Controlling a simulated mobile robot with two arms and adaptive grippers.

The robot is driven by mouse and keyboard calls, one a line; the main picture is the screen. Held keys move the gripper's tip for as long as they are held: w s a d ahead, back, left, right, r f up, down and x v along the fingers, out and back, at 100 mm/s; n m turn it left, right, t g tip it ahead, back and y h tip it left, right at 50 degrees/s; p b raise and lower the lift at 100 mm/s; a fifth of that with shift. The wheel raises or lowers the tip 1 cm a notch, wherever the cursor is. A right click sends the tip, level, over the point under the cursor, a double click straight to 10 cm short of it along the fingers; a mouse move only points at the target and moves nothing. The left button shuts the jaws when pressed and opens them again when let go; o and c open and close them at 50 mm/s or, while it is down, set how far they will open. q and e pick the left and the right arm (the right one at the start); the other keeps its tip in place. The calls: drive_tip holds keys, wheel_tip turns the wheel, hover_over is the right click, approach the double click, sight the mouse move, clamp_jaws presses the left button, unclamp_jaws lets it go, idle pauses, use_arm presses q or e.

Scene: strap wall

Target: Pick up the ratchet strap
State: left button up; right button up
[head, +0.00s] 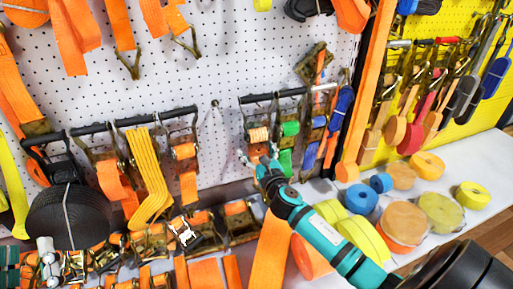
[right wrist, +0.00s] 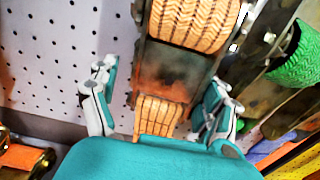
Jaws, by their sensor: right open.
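A ratchet strap with light orange webbing (head: 259,134) hangs from the black bar on the white pegboard in the head view. In the right wrist view its metal ratchet body (right wrist: 172,75) fills the middle, with orange webbing above and below. My right gripper (head: 262,165) is at the lower part of this strap. Its fingers (right wrist: 155,105) are open, one on each side of the strap's lower end; contact cannot be told. My left gripper (head: 50,260) is at the lower left of the head view, over dark ratchets; its finger opening is unclear.
A green strap (head: 290,128) hangs close right of the orange one. A yellow strap (head: 148,175) and other orange straps hang to the left. Rolled straps (head: 404,222) lie on the white shelf at right. A black coil (head: 68,215) and several ratchets crowd the lower left.

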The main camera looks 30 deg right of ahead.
drive_tip(key=shift+c, duration=0.3)
drive_tip(key=c, duration=1.3)
drive_tip(key=shift+r, duration=0.2)
drive_tip(key=shift+c, duration=0.4)
